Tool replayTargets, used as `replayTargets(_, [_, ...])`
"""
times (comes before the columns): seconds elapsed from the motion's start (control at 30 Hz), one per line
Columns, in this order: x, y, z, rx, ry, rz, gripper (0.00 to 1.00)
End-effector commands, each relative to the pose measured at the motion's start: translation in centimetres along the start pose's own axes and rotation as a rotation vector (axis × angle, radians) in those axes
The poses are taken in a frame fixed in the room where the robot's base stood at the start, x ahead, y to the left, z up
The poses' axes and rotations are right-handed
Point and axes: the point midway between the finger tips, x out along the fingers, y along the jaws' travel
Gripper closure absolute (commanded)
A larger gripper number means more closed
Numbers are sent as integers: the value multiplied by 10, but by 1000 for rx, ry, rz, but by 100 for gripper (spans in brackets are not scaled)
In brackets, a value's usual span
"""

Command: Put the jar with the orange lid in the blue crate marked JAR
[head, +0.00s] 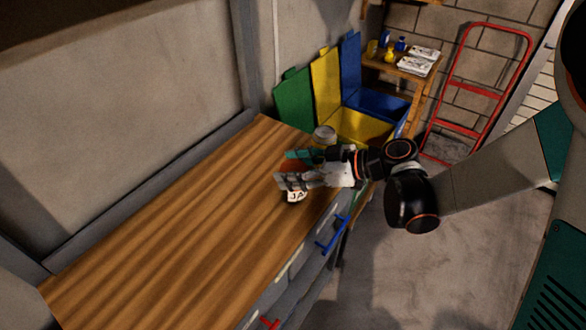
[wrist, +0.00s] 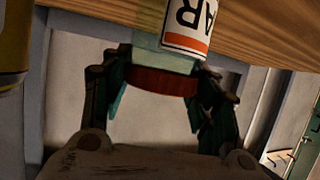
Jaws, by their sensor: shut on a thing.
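My gripper (head: 292,172) is over the right edge of the wooden bench, shut on a jar (head: 295,197). The jar is mostly hidden by the fingers; part of its white label with "JA" shows. In the wrist view the pale jar (wrist: 150,52) has a label reading "AR" and a dark reddish-orange lid (wrist: 162,80) between the fingers (wrist: 160,92). I cannot tell whether the jar touches the bench. A blue crate (head: 380,103) with its lid raised stands beyond the bench's far end; no marking on it is readable.
A yellow crate (head: 362,127) and a green raised lid (head: 293,100) stand beside the blue crate. A grey can (head: 325,133) is on the bench (head: 190,215) near its far end. A shelf (head: 402,66) with bottles and a red hand truck (head: 477,90) are behind. The near bench top is clear.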

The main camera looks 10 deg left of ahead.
Motion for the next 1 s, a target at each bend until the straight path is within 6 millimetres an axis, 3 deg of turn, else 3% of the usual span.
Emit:
replayTargets(0.03, [1,0,2,0,0,0,73])
replayTargets(0.07, [1,0,2,0,0,0,41])
replayTargets(0.13, [1,0,2,0,0,0,25])
replayTargets(0.6, [-3,0,-2,0,0,1,25])
replayTargets(1.0, [-80,1,-3,3,0,4,25])
